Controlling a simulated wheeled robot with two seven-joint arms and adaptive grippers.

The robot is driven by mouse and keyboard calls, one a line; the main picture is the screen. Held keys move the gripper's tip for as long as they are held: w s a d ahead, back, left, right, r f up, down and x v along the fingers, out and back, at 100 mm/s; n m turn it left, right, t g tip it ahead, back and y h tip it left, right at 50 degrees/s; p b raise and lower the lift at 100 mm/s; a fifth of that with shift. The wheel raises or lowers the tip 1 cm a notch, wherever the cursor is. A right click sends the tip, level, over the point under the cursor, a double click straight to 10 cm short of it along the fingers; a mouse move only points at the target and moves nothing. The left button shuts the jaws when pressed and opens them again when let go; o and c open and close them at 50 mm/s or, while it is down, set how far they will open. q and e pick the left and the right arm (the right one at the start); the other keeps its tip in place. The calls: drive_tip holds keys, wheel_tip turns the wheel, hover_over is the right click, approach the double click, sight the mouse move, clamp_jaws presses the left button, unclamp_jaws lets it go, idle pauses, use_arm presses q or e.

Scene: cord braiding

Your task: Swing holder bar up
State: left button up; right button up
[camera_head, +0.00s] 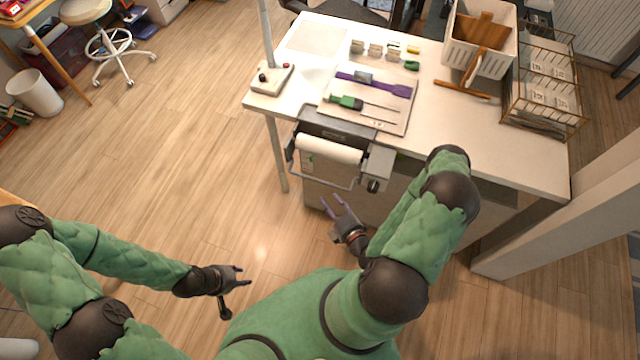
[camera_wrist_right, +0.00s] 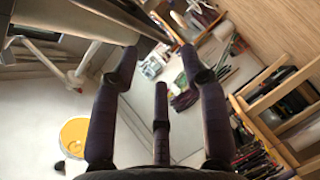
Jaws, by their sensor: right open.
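The holder bar (camera_head: 322,181) is a thin grey metal loop on the front of a grey machine (camera_head: 377,166) at the table's front edge. It hangs in front of and below a white roller (camera_head: 330,149). My right gripper (camera_head: 338,205) is just below the bar, apart from it as far as I can tell, with its fingers pointing up and left. It is open and empty; its dark purple fingers also spread wide in the right wrist view (camera_wrist_right: 160,85). My left gripper (camera_head: 242,277) is open and empty over the floor at lower left, far from the machine.
A tray (camera_head: 395,127) with a purple strap and green-handled tool lies on the white table (camera_head: 470,125). A white bin (camera_head: 480,45) and wire rack (camera_head: 545,95) stand at right.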

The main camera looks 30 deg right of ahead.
sight(322, 182)
drive_tip(key=shift+n+t+h, duration=0.3)
drive_tip(key=shift+t+h, duration=0.1)
drive_tip(key=shift+h, duration=0.1)
drive_tip(key=w, duration=0.3)
drive_tip(key=w+d+b, duration=0.1)
drive_tip(key=w, duration=0.5)
drive_tip(key=shift+w+d+f+b, duration=0.3)
drive_tip(key=shift+d, duration=0.1)
clamp_jaws()
